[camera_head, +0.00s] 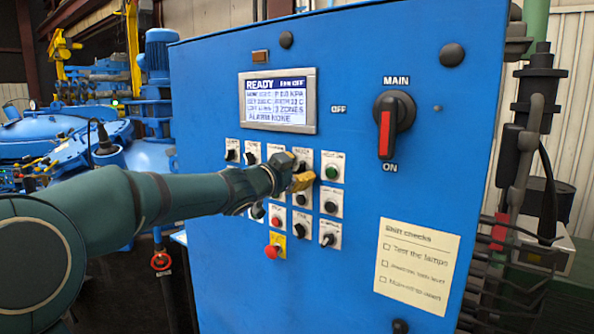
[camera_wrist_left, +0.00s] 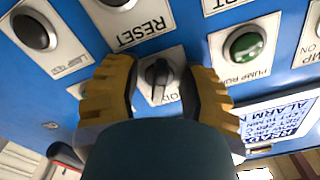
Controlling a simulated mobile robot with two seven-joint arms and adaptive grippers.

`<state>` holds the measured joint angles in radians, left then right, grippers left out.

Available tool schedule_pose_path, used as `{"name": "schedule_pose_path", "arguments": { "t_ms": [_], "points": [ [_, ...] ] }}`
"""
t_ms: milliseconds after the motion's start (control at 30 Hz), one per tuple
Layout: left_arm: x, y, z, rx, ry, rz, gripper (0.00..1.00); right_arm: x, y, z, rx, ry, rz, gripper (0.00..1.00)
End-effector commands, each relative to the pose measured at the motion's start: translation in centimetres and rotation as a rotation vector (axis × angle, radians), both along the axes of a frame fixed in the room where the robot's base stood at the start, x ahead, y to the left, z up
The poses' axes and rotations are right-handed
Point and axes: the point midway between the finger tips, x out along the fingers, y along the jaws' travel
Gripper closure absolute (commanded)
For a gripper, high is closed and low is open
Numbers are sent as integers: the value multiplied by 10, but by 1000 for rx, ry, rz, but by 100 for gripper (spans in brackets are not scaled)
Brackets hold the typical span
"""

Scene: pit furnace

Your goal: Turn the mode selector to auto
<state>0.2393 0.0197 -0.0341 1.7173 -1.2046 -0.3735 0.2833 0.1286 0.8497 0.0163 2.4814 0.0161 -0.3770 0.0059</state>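My left gripper (camera_head: 303,181) is at the button rows of the blue control cabinet, left of a green button (camera_head: 332,172). In the left wrist view, my left gripper (camera_wrist_left: 160,85) has its yellow fingers spread apart, one on each side of a small black selector knob (camera_wrist_left: 158,72) on a white plate. I see no clear contact with the knob. The plate's label is partly hidden, so I cannot confirm that this is the mode selector. In the head view the gripper hides this knob. My right gripper is in neither view.
A pump button (camera_wrist_left: 245,46) and a reset button (camera_wrist_left: 118,4) are close to the fingers. A red main switch (camera_head: 386,132), a lit display (camera_head: 277,100), a red mushroom button (camera_head: 272,251) and a checklist (camera_head: 417,266) are on the cabinet (camera_head: 340,285).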

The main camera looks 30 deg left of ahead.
Motion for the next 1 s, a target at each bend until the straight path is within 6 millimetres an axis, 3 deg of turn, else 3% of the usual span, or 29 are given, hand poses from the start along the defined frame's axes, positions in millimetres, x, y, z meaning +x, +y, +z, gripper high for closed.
{"name": "schedule_pose_path", "arguments": {
  "t_ms": [233,700,1000],
  "points": [
    [-11,2,0,0,0,1,59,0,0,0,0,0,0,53],
    [-98,8,0,1,-2,1,59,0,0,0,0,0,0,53],
    [-119,9,0,0,0,0,59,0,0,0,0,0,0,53]
  ]
}}
